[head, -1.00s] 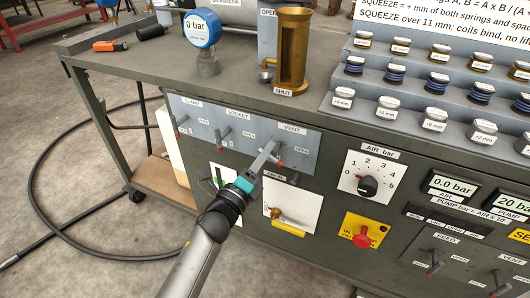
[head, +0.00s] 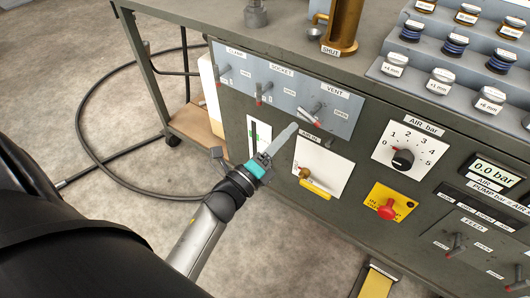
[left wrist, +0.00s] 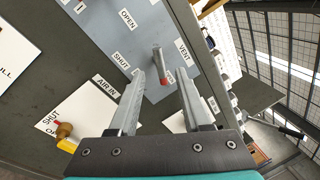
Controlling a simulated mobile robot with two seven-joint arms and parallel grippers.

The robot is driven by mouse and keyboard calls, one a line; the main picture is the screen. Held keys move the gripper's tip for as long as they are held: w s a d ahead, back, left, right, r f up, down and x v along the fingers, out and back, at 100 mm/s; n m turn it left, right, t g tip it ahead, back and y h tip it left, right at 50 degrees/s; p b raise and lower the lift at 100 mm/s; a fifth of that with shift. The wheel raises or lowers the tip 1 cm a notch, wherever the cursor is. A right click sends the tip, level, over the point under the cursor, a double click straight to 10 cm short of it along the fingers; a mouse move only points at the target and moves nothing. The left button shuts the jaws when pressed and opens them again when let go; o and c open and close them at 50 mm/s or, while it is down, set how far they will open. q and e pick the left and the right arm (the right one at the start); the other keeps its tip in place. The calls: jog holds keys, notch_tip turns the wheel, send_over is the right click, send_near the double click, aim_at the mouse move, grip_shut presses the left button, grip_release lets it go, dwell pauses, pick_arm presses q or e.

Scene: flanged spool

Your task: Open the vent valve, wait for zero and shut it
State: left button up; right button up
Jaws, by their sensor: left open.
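The vent valve lever (head: 311,114), grey with a red tip, sits on the grey-blue valve panel under the VENT label (head: 331,90). An OPEN label (head: 341,112) is at its right. In the left wrist view the lever (left wrist: 157,60) shows just beyond the fingertips, in line with the gap. My left gripper (head: 294,127) is open and empty, at the lower left of the lever and apart from it. Its two fingers (left wrist: 160,76) are spread in the wrist view. I cannot tell the lever's setting for sure. My right gripper is not in view.
The CLAMP (head: 222,71) and SOCKET (head: 265,87) levers are left of the vent. The AIR IN plate with a brass valve (head: 305,173), the air knob (head: 402,159) and a red button (head: 387,211) are below and right. The air display (head: 492,171) reads 0.0 bar.

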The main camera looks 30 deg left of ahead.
pick_arm(q)
jog(key=v, duration=0.7)
jog(key=shift+p, duration=0.35)
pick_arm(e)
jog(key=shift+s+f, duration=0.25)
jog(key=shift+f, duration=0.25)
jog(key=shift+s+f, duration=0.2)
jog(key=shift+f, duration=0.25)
pick_arm(q)
jog(key=shift+s, duration=0.1)
